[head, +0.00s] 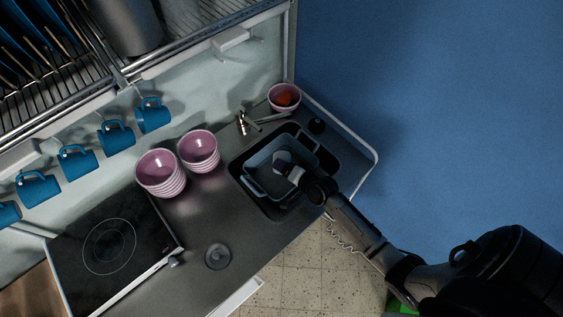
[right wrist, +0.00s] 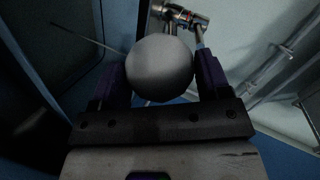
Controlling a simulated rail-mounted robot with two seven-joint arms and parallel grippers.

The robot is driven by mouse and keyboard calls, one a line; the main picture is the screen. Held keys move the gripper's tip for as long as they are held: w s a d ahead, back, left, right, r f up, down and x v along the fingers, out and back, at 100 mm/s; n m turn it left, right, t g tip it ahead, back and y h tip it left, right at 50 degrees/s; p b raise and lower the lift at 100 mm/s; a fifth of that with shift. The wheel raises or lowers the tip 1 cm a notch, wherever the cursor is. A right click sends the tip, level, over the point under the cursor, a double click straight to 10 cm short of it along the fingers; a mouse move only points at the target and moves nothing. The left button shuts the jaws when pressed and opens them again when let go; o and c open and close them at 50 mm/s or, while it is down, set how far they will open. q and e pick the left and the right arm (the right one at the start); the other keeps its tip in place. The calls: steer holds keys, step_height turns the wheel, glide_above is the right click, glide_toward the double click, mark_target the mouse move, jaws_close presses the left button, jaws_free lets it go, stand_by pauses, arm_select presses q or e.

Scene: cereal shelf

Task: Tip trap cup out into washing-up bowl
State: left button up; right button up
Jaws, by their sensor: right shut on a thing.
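The washing-up bowl (head: 259,169) is a grey-blue tub standing in the dark sink in the head view. My right gripper (head: 292,170) reaches over it from the lower right. The gripper is shut on a pale, rounded thing, which I take to be the trap cup (head: 281,156). In the right wrist view the trap cup (right wrist: 160,70) is a smooth grey round shape between the two purple fingers of my right gripper (right wrist: 160,83). Its opening and any contents are hidden. I cannot tell whether it touches the bowl. My left gripper is not in view.
A tap (head: 243,123) stands behind the sink; a pink bowl with something orange (head: 284,98) is beyond it. Two stacks of pink bowls (head: 161,173) stand left of the sink. A clear round item (head: 217,256) lies on the front counter. Blue mugs (head: 153,114) hang along the wall.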

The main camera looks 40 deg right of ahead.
arm_select(q)
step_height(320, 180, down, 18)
steer(key=b, duration=1.5)
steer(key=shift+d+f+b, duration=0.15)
steer(key=shift+b, duration=0.15)
arm_select(e)
steer(key=s+a+r+n+t+y, duration=0.4)
steer(key=n+t, duration=0.6)
steer(key=n, duration=0.6)
step_height(320, 180, up, 3)
steer(key=y, duration=0.3)
steer(key=shift+s+t, duration=0.25)
steer(key=shift+t, duration=0.05)
steer(key=shift+a, duration=0.1)
